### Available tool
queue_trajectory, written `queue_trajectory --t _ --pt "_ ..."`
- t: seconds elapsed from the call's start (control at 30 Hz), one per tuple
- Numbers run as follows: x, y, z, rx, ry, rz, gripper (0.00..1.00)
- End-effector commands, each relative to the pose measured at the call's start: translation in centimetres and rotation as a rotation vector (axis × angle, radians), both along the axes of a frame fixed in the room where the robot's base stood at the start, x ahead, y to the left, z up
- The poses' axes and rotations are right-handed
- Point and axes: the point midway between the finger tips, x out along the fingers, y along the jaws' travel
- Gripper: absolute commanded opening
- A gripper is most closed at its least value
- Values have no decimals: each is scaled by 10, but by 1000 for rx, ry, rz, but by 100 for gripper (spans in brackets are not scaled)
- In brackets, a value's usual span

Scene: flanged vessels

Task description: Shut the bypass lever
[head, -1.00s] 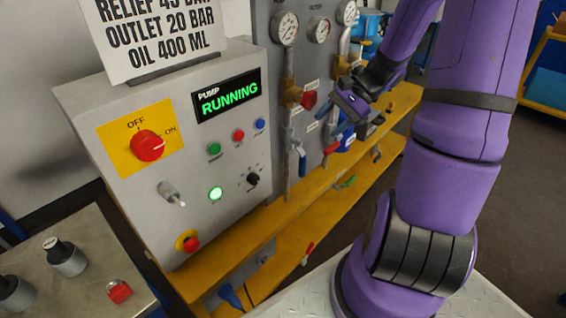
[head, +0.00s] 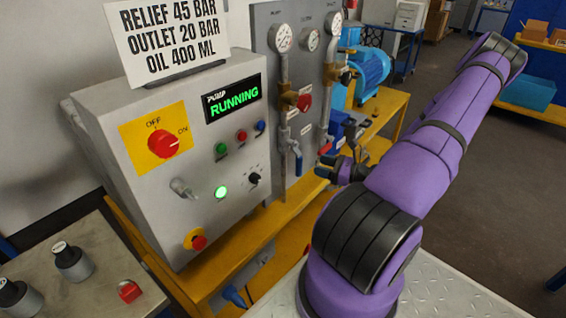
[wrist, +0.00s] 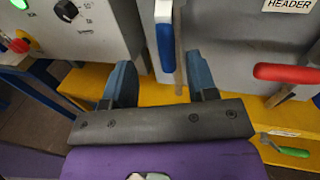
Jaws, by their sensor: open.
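A blue-handled lever (head: 297,162) hangs down on the grey valve panel. It also shows in the wrist view (wrist: 165,48), its handle pointing down, ahead of and between the fingers of my gripper (wrist: 162,78). My gripper is open and empty, apart from the lever as far as I can tell. In the head view my gripper (head: 327,167) is just right of the blue lever. A red lever (wrist: 288,72) sits level under a HEADER label, right of my gripper. A lever with a green handle (wrist: 286,151) is lower right. I cannot read which lever is marked bypass.
The grey control box (head: 185,145) left of the panel shows PUMP RUNNING. Gauges (head: 281,38) and red-knobbed valves (head: 304,102) are above the levers. A yellow bench frame (head: 205,285) runs below. A blue motor (head: 368,70) stands behind. Open floor lies to the right.

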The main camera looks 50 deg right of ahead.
Motion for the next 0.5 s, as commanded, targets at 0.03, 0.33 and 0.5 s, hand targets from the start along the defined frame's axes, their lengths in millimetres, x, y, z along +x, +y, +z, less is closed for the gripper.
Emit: queue_trajectory --t 0.03,0.33,0.5 --pt "-3 -4 -5 23 -6 -32 53" --pt "6 -6 -12 51 -15 -73 53" --pt "32 2 -11 51 -16 -71 53"
